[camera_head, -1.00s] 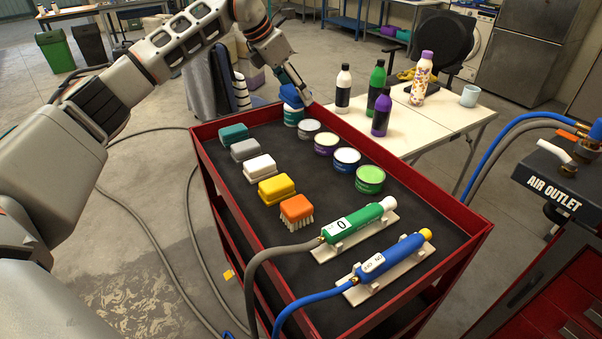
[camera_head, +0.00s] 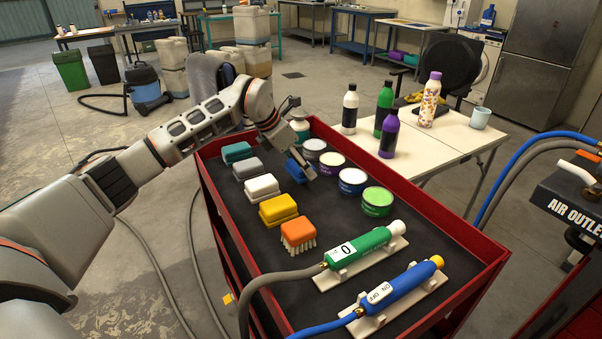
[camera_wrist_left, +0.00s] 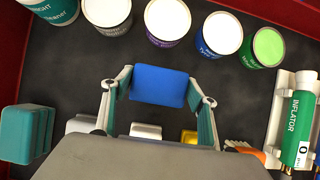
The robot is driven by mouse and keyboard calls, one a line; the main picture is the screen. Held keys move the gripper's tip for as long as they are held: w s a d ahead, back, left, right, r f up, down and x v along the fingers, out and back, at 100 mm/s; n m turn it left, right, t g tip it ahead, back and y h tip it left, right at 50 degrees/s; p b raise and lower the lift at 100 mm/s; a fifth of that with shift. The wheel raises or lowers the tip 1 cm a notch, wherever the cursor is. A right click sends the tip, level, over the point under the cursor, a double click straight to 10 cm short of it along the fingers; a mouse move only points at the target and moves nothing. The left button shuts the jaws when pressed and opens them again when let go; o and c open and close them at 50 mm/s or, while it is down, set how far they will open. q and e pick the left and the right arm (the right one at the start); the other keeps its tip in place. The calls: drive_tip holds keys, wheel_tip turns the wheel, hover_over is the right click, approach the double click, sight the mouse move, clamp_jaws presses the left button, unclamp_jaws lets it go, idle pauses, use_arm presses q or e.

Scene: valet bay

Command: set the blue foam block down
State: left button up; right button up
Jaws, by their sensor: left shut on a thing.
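The blue foam block (camera_head: 294,171) is between the fingers of my left gripper (camera_head: 300,168), over the dark top of the red cart (camera_head: 425,215). It is between the row of sponges and brush and the row of round tins. In the left wrist view the blue block (camera_wrist_left: 160,86) sits between both fingers, which are shut on it. I cannot tell whether its underside touches the cart top. My right gripper is in neither view.
A teal block (camera_head: 236,152), a grey block (camera_head: 247,169), a white block (camera_head: 262,187), a yellow block (camera_head: 278,208) and an orange brush (camera_head: 297,232) line the left. Tins, including a green one (camera_head: 377,202), line the right. Bare dark surface lies between the rows.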

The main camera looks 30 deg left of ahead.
use_arm(q)
wheel_tip(320, 180, down, 3)
drive_tip(key=shift+r, duration=0.15)
drive_tip(key=o, duration=1)
drive_tip(key=shift+f, duration=0.2)
drive_tip(key=shift+o, duration=0.2)
drive_tip(key=shift+r, duration=0.1)
